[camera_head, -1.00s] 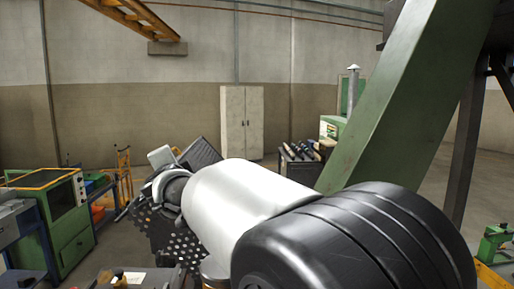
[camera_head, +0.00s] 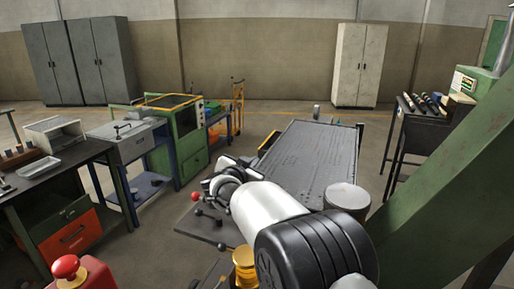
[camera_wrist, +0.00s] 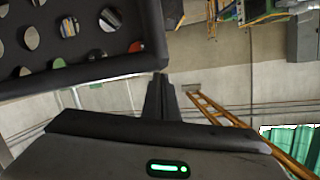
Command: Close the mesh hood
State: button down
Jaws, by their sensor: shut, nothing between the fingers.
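A dark panel with round holes (camera_wrist: 75,35), which looks like the mesh hood, fills the upper left of the wrist view. Its thick lower right corner lies close to my gripper's fingertips (camera_wrist: 160,82); I cannot tell whether they touch. My gripper is shut and empty, its fingers together in the middle of the wrist view. In the head view my arm reaches out over a dark table, and its own links largely hide the gripper. I cannot make out the holed panel in the head view.
A long dark tabletop (camera_head: 312,150) lies beyond my arm, with a round pale drum (camera_head: 347,197) at its right. A green pillar (camera_head: 455,165) slants up on the right. A green machine (camera_head: 178,135) and benches stand left. Open floor lies behind.

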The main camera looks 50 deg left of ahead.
jog(key=shift+s+f+n, duration=0.15)
jog(key=shift+f+n, duration=0.15)
jog(key=shift+f, duration=1.35)
jog(key=r+b+v, duration=0.1)
jog(key=b+v, duration=0.1)
jog(key=v, duration=1.5)
jog(key=shift+r+b, duration=0.35)
jog(key=shift+r, duration=0.05)
jog(key=shift+d, duration=0.1)
